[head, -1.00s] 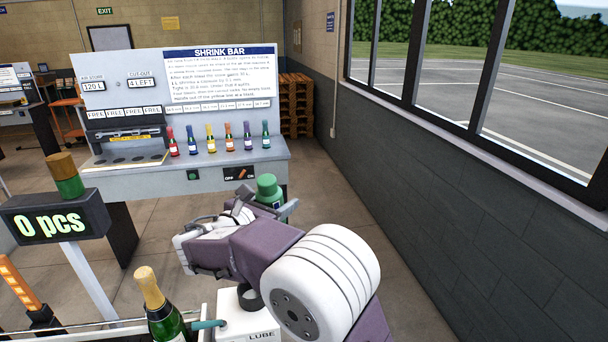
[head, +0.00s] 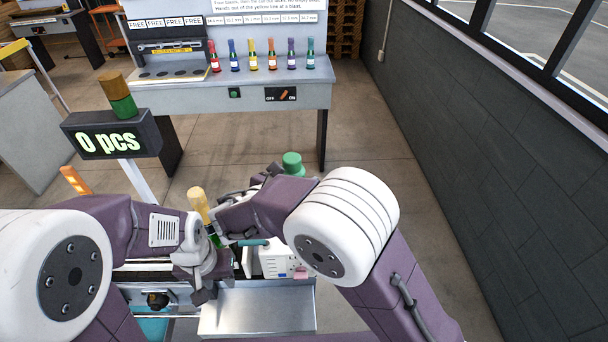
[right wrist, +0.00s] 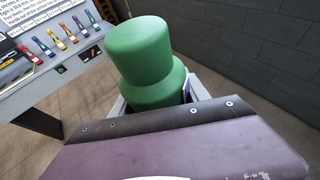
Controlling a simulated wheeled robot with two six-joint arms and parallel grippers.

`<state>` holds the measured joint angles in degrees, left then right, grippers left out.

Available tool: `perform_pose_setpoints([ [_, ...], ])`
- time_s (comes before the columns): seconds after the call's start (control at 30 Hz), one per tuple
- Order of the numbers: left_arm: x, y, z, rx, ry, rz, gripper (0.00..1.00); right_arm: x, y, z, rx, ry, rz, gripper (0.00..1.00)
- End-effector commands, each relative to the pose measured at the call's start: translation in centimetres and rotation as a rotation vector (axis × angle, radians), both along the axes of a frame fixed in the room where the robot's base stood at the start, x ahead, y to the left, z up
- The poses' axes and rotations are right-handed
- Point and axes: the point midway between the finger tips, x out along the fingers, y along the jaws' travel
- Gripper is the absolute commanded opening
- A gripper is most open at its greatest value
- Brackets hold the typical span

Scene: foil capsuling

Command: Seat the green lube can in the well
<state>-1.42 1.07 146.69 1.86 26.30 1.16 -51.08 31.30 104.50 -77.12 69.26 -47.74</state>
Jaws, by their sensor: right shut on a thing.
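The green lube can (head: 292,163) shows at the far end of my right arm in the head view. It fills the middle of the right wrist view (right wrist: 150,62), with its narrower top part up and its lower part between the fingers. My right gripper (head: 272,180) is shut on it and holds it in the air beyond the white lube box (head: 275,263). The well is not visible; my right arm covers part of the box. My left gripper (head: 203,280) is low beside the box, to its left; its fingertips are too unclear to judge.
A gold-topped bottle (head: 199,204) stands close by my left wrist. A metal tray (head: 257,310) lies in front of the box. The counter sign (head: 110,134) is at left. The shrink bar bench (head: 235,95) is at the back, with open floor before it.

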Motion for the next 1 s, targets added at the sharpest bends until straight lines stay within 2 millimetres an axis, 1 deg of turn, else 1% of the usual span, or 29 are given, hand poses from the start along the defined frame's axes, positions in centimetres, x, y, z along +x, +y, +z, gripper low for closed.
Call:
perform_pose_setpoints([
  [0.2, 0.0, 0.0, 0.4, 0.0, 0.0, 0.0, 0.36, 0.0, 0.0, 0.2, -0.001, -0.001, -0.001, 0.0],
  [0.37, 0.0, 0.0, -0.9, 0.0, 0.0, 0.0, 0.36, 0.0, 0.0, -1.2, -0.001, -0.001, -0.001, 0.0],
  [0.7, 0.0, 0.0, -3.8, 0.0, 0.0, 0.0, 0.36, 0.0, -0.1, -5.1, -0.001, -0.001, -0.001, 0.0],
  [0.83, 0.0, 0.0, -4.2, 0.0, 0.0, 0.0, 0.36, 0.0, -0.1, -5.8, -0.001, -0.002, -0.001, 0.0],
  [1.0, 0.0, 0.0, -4.2, 0.0, 0.0, 0.0, 0.36, 0.0, 0.0, -5.7, 0.0, -0.002, -0.002, 0.0],
])
